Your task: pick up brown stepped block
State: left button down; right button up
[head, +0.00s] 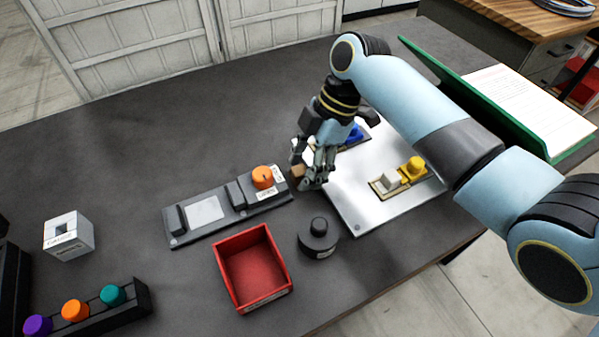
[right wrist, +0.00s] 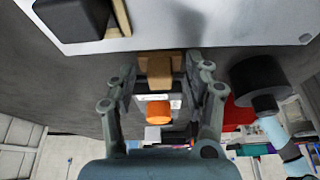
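The brown stepped block (head: 298,171) shows in the head view as a small tan piece beside my right gripper's fingers, near the left edge of the silver pallet. In the right wrist view the block (right wrist: 160,68) lies between the two fingers, with a narrow gap on each side. My right gripper (head: 312,178) points down and is open around the block; it also shows in the right wrist view (right wrist: 161,80). The fingers hide part of the block in the head view. My left gripper is not in view.
The silver pallet (head: 375,207) carries a yellow-knobbed fixture (head: 414,169) and a blue part (head: 355,134). A dark fixture with an orange knob (head: 262,177), a red bin (head: 238,242) and a black weight (head: 318,238) stand close by. The back left table is clear.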

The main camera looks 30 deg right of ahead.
grip_shut()
